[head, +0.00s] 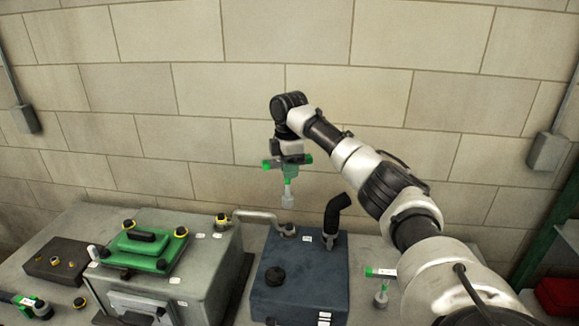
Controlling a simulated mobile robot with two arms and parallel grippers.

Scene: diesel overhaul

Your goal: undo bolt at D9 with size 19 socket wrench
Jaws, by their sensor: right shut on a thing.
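My right gripper (289,158) hangs in the air above the bench, in front of the wall. It is shut on a green-handled socket wrench (288,188), whose grey socket points down. The socket is above a pipe fitting and the dark blue box, apart from both. Bolts with yellow collars sit around the green cover, such as one bolt (181,232) at its back right corner. Another bolt (222,222) stands on the grey block (205,262). The small white labels are too small to read, so I cannot tell which bolt is D9. My left gripper is out of view.
A green cover (133,242) lies on the grey block. The dark blue box (302,285) has a black cap and a black elbow pipe (335,210). A second green tool (380,287) stands right of it. Another green-marked tool (22,300) lies at lower left.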

